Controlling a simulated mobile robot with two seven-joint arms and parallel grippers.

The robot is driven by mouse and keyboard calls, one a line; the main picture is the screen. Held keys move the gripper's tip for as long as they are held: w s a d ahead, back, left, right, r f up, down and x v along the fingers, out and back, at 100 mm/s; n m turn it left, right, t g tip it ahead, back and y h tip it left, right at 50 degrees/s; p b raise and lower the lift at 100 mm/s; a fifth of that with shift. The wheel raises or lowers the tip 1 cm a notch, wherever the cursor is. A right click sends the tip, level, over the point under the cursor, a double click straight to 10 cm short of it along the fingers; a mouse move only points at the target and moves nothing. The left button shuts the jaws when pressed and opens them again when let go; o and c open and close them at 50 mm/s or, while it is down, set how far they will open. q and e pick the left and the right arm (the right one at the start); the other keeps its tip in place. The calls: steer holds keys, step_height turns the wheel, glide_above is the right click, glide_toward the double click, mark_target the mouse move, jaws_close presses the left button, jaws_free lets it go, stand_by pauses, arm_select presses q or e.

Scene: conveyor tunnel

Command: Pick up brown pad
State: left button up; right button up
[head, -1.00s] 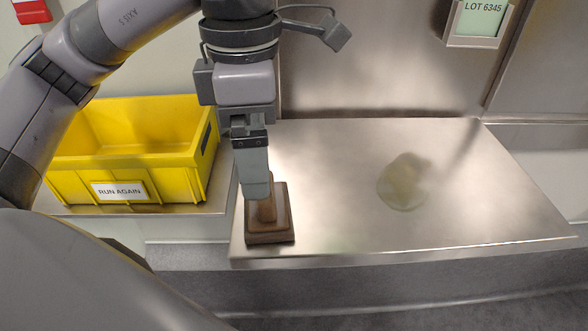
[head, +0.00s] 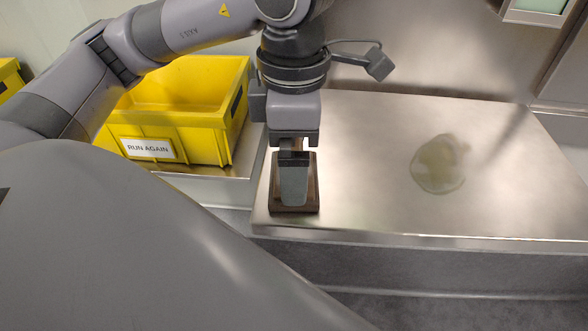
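The brown pad (head: 313,203) is a dark brown rectangular block near the left front corner of the metal table. Its raised handle, seen earlier, is now mostly hidden behind my gripper. My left gripper (head: 293,194) points down right over the pad, its near finger covering the pad's middle. I cannot tell whether the fingers are closed on the handle or only around it. The pad appears to rest flat on the table. My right gripper is not in view.
A yellow crate (head: 155,128) labelled RUN AGAIN stands left of the metal table (head: 370,165). A murky greenish smear (head: 440,164) lies on the table to the right. A second yellow container (head: 9,78) shows at the left edge. The table's right part is clear.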

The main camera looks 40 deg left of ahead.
arm_select(q)
steer(key=c, duration=1)
steer(key=shift+r, duration=0.1)
step_height(320, 180, up, 20)
steer(key=p, duration=0.5)
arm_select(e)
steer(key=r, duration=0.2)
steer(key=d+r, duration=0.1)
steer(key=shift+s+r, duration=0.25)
arm_select(q)
steer(key=o, duration=0.4)
steer(key=shift+c, duration=1.3)
